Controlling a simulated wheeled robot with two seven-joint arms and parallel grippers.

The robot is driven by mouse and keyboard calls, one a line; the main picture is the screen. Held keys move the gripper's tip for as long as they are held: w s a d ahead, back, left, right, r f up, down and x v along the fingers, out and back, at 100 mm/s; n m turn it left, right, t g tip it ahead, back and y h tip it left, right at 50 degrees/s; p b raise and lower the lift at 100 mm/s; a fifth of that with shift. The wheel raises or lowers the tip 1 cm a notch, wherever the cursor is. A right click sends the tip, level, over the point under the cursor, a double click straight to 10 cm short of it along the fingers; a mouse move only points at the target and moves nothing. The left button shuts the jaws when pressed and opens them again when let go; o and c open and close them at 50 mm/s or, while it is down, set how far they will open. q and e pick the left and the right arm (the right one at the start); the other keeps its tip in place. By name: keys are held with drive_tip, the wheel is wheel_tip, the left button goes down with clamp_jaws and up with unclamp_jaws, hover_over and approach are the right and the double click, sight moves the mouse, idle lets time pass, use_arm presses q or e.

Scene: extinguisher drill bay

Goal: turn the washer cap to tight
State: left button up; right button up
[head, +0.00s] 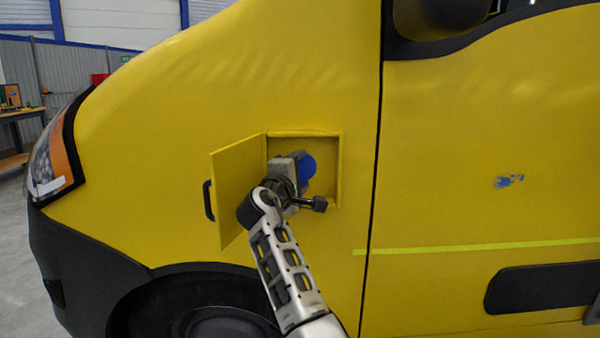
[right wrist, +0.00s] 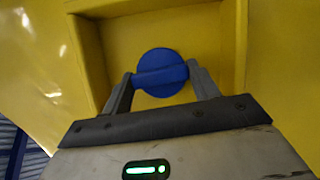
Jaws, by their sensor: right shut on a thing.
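The washer cap is a round blue cap (head: 306,168) with a raised bar across it, set inside a square yellow recess (head: 322,136) in the side of a yellow van. In the right wrist view the cap (right wrist: 160,60) sits between the two fingers. My right gripper (right wrist: 160,75) is shut on the bar of the cap, one finger at each end. In the head view my right gripper (head: 298,172) reaches into the recess and hides the left part of the cap. No mark for tight can be made out. My left gripper is not in view.
A yellow door (head: 232,190) with a black handle (head: 208,200) stands open on the left of the recess, close beside my right wrist. The recess walls (right wrist: 233,45) surround the fingers. A wheel (head: 222,325) is below.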

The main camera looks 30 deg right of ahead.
drive_tip(key=shift+m, duration=0.6)
drive_tip(key=o, duration=1)
drive_tip(key=v, duration=1.6)
drive_tip(key=shift+r, duration=0.25)
